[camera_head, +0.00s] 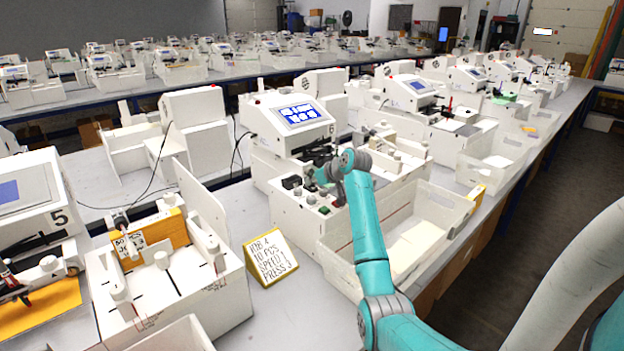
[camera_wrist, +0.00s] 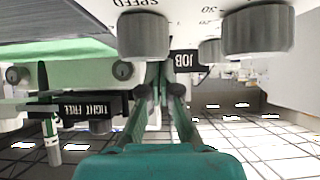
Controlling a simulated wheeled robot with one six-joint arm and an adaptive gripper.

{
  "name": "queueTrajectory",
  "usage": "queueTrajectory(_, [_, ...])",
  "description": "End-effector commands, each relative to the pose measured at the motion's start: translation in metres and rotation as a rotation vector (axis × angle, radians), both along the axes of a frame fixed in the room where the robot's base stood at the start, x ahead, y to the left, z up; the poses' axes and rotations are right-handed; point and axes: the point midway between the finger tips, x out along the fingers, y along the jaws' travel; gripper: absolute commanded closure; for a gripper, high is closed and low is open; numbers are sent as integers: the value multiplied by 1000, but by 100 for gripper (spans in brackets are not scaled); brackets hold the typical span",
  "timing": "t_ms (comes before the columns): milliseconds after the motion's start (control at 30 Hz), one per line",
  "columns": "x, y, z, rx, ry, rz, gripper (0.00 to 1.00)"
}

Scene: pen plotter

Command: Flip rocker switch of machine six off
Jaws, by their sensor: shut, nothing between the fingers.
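Machine six (camera_head: 270,130) is the white plotter in the middle, with a lit blue screen (camera_head: 300,113) and a "6" beside it. My gripper (camera_head: 322,178) is at its front, over the panel with small knobs and buttons. In the wrist view my gripper (camera_wrist: 160,90) is shut and empty, its narrow fingers pointing at the machine beneath the panel lettering. A grey knob (camera_wrist: 143,36) marked SPEED and a larger grey knob (camera_wrist: 257,30) are close above the fingers. I cannot make out the rocker switch for certain in either view, nor whether the fingertips touch anything.
A yellow-edged job card (camera_head: 270,256) stands on the table left of machine six. A white open bin (camera_head: 400,235) is at its right front, beneath my arm. Machine five (camera_head: 30,200) is at the left. In the wrist view a TIGHT FREE label (camera_wrist: 90,109) is at the left.

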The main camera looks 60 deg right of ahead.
Motion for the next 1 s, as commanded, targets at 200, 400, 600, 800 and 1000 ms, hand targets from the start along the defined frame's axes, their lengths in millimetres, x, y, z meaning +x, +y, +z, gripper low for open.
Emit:
queueTrajectory(200, [0, 0, 0, 1, 4, 0, 100])
queueTrajectory(400, [2, -1, -5, 15, 61, 0, 100])
queueTrajectory(600, [2, -1, -5, 16, 62, 1, 100])
queueTrajectory(800, [7, -2, -4, 17, 63, 0, 100])
queueTrajectory(1000, [15, -4, -1, 15, 60, 1, 100])
